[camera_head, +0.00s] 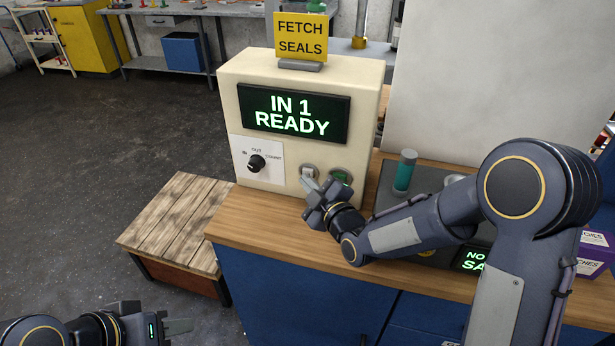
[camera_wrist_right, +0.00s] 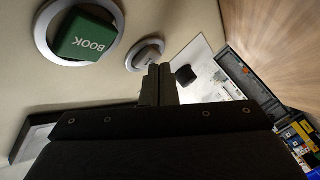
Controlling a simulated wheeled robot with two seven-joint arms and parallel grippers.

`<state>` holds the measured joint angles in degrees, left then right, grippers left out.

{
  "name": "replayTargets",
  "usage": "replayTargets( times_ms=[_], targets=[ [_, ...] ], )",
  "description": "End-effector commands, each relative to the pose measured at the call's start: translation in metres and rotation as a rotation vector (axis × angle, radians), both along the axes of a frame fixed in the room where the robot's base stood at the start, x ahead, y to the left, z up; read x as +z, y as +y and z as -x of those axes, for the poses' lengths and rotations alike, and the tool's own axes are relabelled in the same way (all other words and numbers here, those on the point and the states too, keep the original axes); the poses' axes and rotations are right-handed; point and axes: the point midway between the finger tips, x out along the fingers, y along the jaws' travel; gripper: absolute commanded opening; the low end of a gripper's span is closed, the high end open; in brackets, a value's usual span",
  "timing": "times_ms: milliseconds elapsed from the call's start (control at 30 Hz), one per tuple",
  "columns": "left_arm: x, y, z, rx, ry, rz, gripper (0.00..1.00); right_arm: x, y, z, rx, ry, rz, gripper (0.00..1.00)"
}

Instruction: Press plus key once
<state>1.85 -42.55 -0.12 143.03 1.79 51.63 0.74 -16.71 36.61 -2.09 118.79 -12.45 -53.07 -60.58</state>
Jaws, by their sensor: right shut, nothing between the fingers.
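The cream control box (camera_head: 308,80) stands on the wooden counter, its display (camera_head: 295,115) reading "IN 1 READY". A small grey-white key (camera_head: 308,170) sits low on its front; it also shows in the wrist view (camera_wrist_right: 147,54) in a pale ring. I cannot read a plus sign on it. My right gripper (camera_head: 306,182) is shut and empty, its fingertips (camera_wrist_right: 160,68) close to this key; I cannot tell whether they touch. The green BOOK button (camera_wrist_right: 88,36) is beside the key. My left gripper (camera_head: 182,326) is at the lower left, away from the box; its jaw gap is unclear.
A black selector knob (camera_head: 257,163) is on a white panel left of the key. A yellow "FETCH SEALS" sign (camera_head: 301,37) tops the box. A green-teal cylinder (camera_head: 405,171) stands on the counter to the right. A wooden-topped crate (camera_head: 172,222) stands left of the counter.

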Motion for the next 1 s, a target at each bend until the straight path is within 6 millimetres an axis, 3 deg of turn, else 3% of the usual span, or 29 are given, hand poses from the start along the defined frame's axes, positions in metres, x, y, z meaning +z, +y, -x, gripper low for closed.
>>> replayTargets(
  times_ms=[367, 1000],
  targets=[
    [-0.005, 0.000, 0.000, 0.000, 0.000, 0.000, 0.36, -0.001, 0.001, 0.004, 0.001, 0.001, 0.000, 0.00],
    [-0.031, 0.000, 0.000, 0.000, 0.000, 0.000, 0.36, -0.001, 0.019, 0.058, 0.001, 0.000, 0.000, 0.00]
  ],
)
